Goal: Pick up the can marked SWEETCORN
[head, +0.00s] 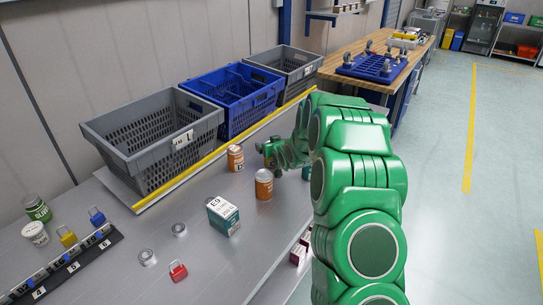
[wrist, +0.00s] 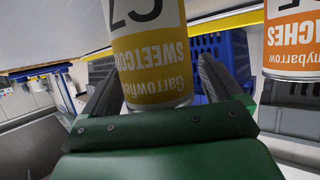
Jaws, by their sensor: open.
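The yellow SWEETCORN can (wrist: 155,65) fills the middle of the wrist view, its label upside down and its upper part cut off by the frame. My gripper (wrist: 157,82) is open, with one dark finger on each side of the can. A narrow gap shows by the right finger; I cannot tell whether the left finger touches. In the head view my gripper (head: 268,153) is low over the grey bench, beyond two orange cans. I cannot make out the SWEETCORN can in the head view.
An orange can (wrist: 293,40) stands close to the right in the wrist view. Grey and blue crates (head: 160,150) line the back.

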